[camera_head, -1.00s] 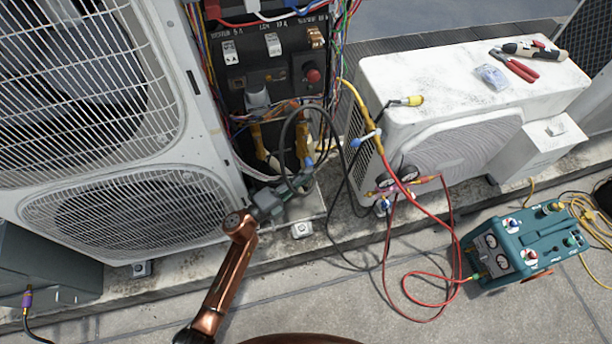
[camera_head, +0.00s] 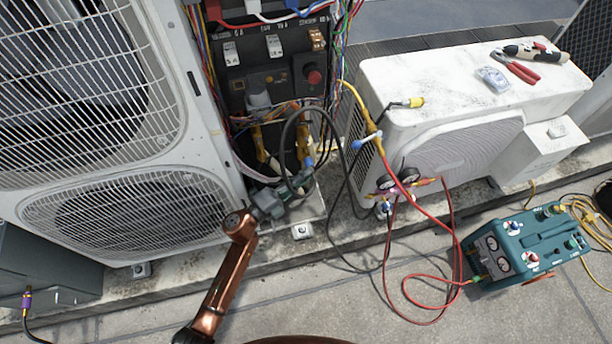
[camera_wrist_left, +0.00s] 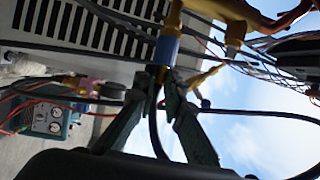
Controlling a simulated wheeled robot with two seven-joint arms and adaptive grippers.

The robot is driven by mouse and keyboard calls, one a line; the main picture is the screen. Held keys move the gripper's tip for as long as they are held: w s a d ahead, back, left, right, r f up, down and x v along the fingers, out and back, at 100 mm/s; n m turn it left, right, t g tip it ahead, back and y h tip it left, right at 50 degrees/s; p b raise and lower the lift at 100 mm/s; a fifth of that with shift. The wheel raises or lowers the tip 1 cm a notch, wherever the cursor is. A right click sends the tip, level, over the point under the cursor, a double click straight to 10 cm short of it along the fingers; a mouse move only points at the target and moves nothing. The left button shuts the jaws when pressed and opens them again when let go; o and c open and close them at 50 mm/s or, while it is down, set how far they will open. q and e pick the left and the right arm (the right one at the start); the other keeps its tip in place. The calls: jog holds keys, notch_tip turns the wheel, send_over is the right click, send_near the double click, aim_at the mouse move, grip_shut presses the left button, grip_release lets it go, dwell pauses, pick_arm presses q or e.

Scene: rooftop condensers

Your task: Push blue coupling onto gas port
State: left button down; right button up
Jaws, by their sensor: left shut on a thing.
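The blue coupling (camera_head: 308,163) is small, on the end of a black hose, below the brass piping in the open condenser bay. In the left wrist view the blue coupling (camera_wrist_left: 165,50) is in line with the brass gas port (camera_wrist_left: 174,16) above it and appears to meet it; how far it is seated I cannot tell. My left gripper (camera_head: 296,186) is shut on the coupling's lower end. Its fingertips (camera_wrist_left: 160,78) are just below the blue sleeve, and the black hose runs down between the fingers. My right gripper is not in view.
The large fan unit (camera_head: 135,190) stands close on the left. Loose wires and a looping black hose (camera_head: 340,150) surround the bay. A white condenser (camera_head: 450,90), gauge manifold (camera_head: 398,185), red hoses and a teal machine (camera_head: 525,245) are to the right.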

pick_arm(q)
jog(key=shift+w+a, duration=0.1)
jog(key=shift+w, duration=0.2)
jog(key=c, duration=1.9)
grip_release()
jog(key=shift+c, duration=0.2)
jog(key=shift+s, duration=0.1)
jog(key=s+d+p, duration=0.2)
jog(key=s, duration=0.5)
jog(key=shift+d+p, duration=0.15)
jog(key=shift+p, duration=0.25)
